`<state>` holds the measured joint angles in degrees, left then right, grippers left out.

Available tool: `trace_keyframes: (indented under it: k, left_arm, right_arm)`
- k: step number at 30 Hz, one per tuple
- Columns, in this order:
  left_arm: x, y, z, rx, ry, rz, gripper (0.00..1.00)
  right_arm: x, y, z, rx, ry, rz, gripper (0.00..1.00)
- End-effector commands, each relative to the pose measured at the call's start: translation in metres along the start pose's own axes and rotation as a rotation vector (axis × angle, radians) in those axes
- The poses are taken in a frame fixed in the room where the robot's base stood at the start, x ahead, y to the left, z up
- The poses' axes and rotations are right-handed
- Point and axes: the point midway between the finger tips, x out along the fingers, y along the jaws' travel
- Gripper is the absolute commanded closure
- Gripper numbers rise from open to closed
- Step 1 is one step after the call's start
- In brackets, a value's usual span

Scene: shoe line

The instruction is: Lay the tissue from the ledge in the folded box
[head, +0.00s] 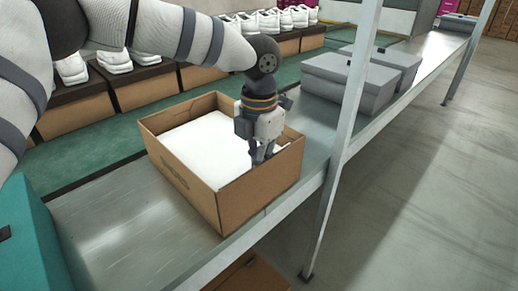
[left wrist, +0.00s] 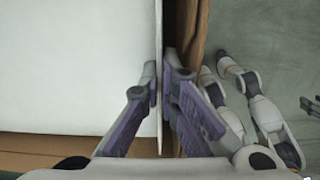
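The folded box (head: 205,190) is open brown cardboard on the grey line. The white tissue (head: 195,148) lies inside it as a flat sheet and also fills the left of the left wrist view (left wrist: 75,65). My left gripper (head: 260,158) points down inside the box near its right wall. In the left wrist view its fingers (left wrist: 161,85) are close together on either side of the tissue's thin edge, beside the brown wall. The finger contact is partly hidden. White arm parts, seemingly my right arm, show at the right of that view; its gripper is unclear.
Closed grey boxes (head: 350,80) stand further along the line. White shoes (head: 115,60) rest on brown boxes behind the green strip. A metal post (head: 345,130) rises at the line's right edge, close to the box. A teal box (head: 30,240) is at lower left.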

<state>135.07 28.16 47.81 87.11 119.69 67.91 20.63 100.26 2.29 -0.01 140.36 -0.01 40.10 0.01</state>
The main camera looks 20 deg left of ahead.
Motion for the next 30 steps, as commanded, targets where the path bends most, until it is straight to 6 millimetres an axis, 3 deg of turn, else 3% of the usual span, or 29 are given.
trace_keyframes:
  k: [12, 30]
  left_arm:
    - [0.050, -0.001, 0.000, 0.002, 0.004, -0.001, 1.00]
    - [0.056, -0.001, 0.000, 0.002, 0.001, 0.000, 1.00]
  right_arm:
    - [0.009, 0.000, 0.006, -0.001, -0.027, 0.001, 0.60]
    - [0.010, 0.000, 0.006, -0.001, -0.028, 0.002, 0.60]
